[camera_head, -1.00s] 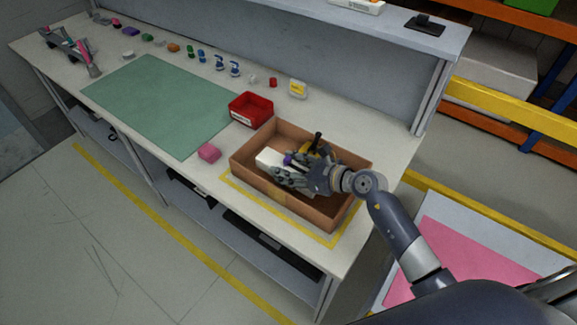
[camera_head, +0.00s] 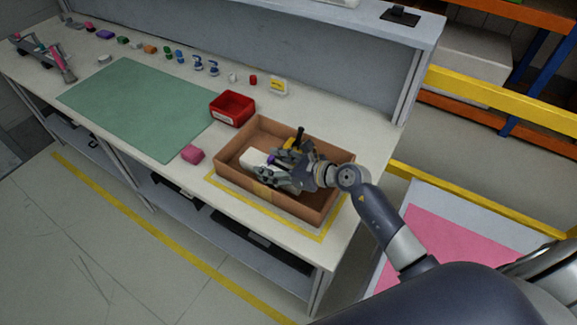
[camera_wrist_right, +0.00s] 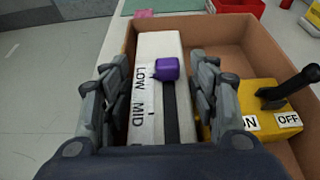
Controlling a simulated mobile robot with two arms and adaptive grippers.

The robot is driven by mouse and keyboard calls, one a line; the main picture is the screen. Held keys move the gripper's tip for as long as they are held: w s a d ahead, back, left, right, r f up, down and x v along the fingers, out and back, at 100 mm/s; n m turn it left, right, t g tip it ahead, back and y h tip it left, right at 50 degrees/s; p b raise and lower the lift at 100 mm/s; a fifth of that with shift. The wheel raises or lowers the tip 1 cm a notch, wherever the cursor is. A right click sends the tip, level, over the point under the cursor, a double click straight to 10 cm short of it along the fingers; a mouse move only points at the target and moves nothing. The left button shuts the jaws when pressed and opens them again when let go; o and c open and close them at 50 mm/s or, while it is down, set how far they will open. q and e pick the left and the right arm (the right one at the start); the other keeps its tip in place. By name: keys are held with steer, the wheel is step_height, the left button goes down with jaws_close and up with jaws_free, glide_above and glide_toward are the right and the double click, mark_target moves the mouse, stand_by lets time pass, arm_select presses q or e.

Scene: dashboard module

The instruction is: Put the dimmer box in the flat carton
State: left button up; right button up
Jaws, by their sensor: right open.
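The dimmer box is a long white block with LOW and MID lettering, a dark slot and a purple knob (camera_wrist_right: 167,69). It lies inside the brown flat carton (camera_head: 232,182), whose wall also shows in the right wrist view (camera_wrist_right: 262,30). The dimmer box's white end (camera_head: 253,160) shows in the head view, and its white top shows in the wrist view (camera_wrist_right: 158,45). My right gripper (camera_head: 268,176) is low in the carton, open, with its fingers (camera_wrist_right: 165,80) on either side of the dimmer box. My left gripper is not in view.
A yellow switch box (camera_wrist_right: 262,110) with a black lever and ON/OFF labels sits beside the dimmer box in the carton. A pink block (camera_head: 193,153), a red bin (camera_head: 232,121) and a green mat (camera_head: 135,105) are on the bench. Small parts line the back.

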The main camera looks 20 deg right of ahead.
steer(key=b+v, duration=0.2)
steer(key=v, duration=1)
steer(key=shift+f, duration=0.1)
